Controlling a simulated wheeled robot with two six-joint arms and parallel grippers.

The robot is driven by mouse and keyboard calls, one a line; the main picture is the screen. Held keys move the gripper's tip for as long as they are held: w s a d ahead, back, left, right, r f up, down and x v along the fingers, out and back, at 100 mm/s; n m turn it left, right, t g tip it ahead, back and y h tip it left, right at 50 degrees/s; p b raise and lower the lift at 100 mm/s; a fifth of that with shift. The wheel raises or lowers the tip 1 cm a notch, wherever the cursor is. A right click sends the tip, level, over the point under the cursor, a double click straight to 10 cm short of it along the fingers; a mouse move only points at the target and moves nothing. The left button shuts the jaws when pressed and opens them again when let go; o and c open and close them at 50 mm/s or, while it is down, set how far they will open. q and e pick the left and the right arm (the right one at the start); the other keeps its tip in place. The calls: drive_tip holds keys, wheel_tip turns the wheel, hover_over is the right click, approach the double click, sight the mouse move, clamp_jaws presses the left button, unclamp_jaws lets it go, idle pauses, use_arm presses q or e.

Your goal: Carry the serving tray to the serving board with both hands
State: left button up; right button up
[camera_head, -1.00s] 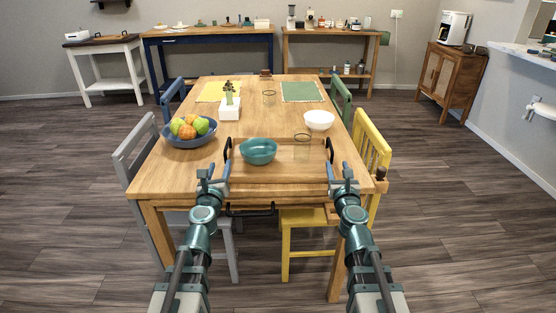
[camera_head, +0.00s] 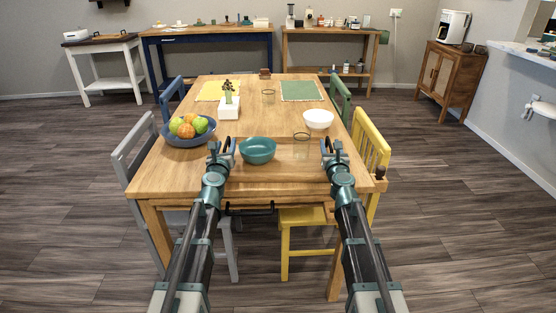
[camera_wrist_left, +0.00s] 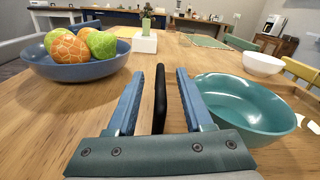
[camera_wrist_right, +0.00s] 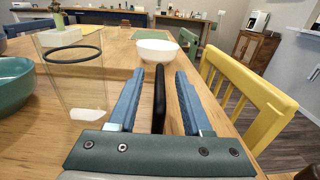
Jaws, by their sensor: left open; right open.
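The wooden serving tray (camera_head: 285,174) lies on the near end of the dining table. It bears a teal bowl (camera_head: 257,151) and a clear glass (camera_wrist_right: 77,85). My left gripper (camera_head: 221,147) is at the tray's left end, open, with the black left handle (camera_wrist_left: 159,98) standing between its fingers. My right gripper (camera_head: 332,148) is at the right end, open, with the black right handle (camera_wrist_right: 159,98) between its fingers. Both handles appear clear of the fingers. I cannot surely tell which surface is the serving board; a dark-topped white side table (camera_head: 102,44) stands at the back left.
A blue fruit bowl (camera_head: 188,134) sits just left of the tray. A white bowl (camera_head: 318,119) and a white planter (camera_head: 229,107) stand beyond it. A yellow chair (camera_head: 372,146) is close on the right, a grey chair (camera_head: 138,150) on the left. Open floor lies on both sides.

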use_arm(q)
drive_tip(key=shift+w, duration=0.55)
use_arm(e)
drive_tip(key=shift+w, duration=0.55)
use_arm(q)
clamp_jaws()
use_arm(e)
clamp_jaws()
idle(0.4)
